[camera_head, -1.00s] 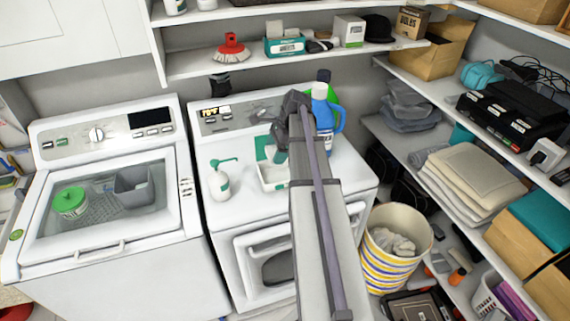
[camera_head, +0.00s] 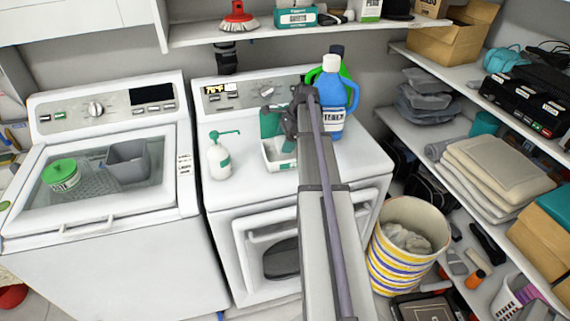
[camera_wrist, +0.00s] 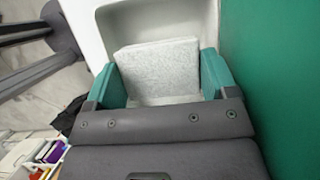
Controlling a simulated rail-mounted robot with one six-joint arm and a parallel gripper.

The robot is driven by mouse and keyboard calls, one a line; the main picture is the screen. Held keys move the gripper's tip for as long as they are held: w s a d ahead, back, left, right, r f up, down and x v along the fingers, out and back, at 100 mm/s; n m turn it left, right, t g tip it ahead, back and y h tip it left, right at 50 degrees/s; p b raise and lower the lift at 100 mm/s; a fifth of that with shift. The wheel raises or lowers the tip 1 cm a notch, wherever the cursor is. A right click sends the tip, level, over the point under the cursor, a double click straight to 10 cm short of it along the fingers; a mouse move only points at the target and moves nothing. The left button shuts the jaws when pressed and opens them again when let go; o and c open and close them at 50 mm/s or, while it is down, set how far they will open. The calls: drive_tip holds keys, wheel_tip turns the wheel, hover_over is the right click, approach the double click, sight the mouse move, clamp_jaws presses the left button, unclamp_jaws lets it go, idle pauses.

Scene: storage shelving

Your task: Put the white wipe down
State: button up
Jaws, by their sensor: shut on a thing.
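The white wipe (camera_wrist: 158,68) is a pale, speckled flat block in the middle of the wrist view. My gripper (camera_wrist: 163,82) has its teal fingers on either side of it and is shut on it. Wipe and fingers are over or inside a white open box (camera_wrist: 205,15); I cannot tell whether the wipe touches its bottom. The box's green lid (camera_wrist: 280,75) stands up at the right. In the head view the box (camera_head: 270,160) sits on the right-hand machine, partly behind my arm, and the wipe cannot be made out.
A white pump bottle (camera_head: 220,160) stands left of the box on the right-hand machine (camera_head: 235,190). A blue detergent bottle (camera_head: 333,100) stands behind my arm to the right. A striped basket (camera_head: 405,240) is on the floor at right. The machine's front left top is clear.

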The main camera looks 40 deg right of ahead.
sight(285, 158)
wheel_tip(285, 158, down, 5)
drive_tip(key=b, duration=0.4)
drive_tip(key=shift+r+b, duration=0.15)
drive_tip(key=shift+b, duration=0.15)
drive_tip(key=shift+r, duration=0.3)
drive_tip(key=shift+f, duration=0.25)
drive_tip(key=o, duration=0.8)
drive_tip(key=p+v, duration=0.6)
drive_tip(key=shift+a+r, duration=0.1)
drive_tip(key=shift+r, duration=0.35)
drive_tip(key=shift+s+d+f+b, duration=0.2)
drive_tip(key=shift+d+f, duration=0.1)
drive_tip(key=shift+d, duration=0.1)
drive_tip(key=shift+s+d+f+b, duration=0.1)
drive_tip(key=shift+d+f+b, duration=0.1)
drive_tip(key=shift+d+f, duration=0.15)
drive_tip(key=s+d, duration=0.1)
drive_tip(key=d, duration=0.2)
drive_tip(key=s+d, duration=0.1)
drive_tip(key=d, duration=0.2)
drive_tip(key=s+d, duration=0.2)
drive_tip(key=d, duration=0.1)
drive_tip(key=shift+s+d, duration=0.1)
drive_tip(key=shift+d, duration=0.1)
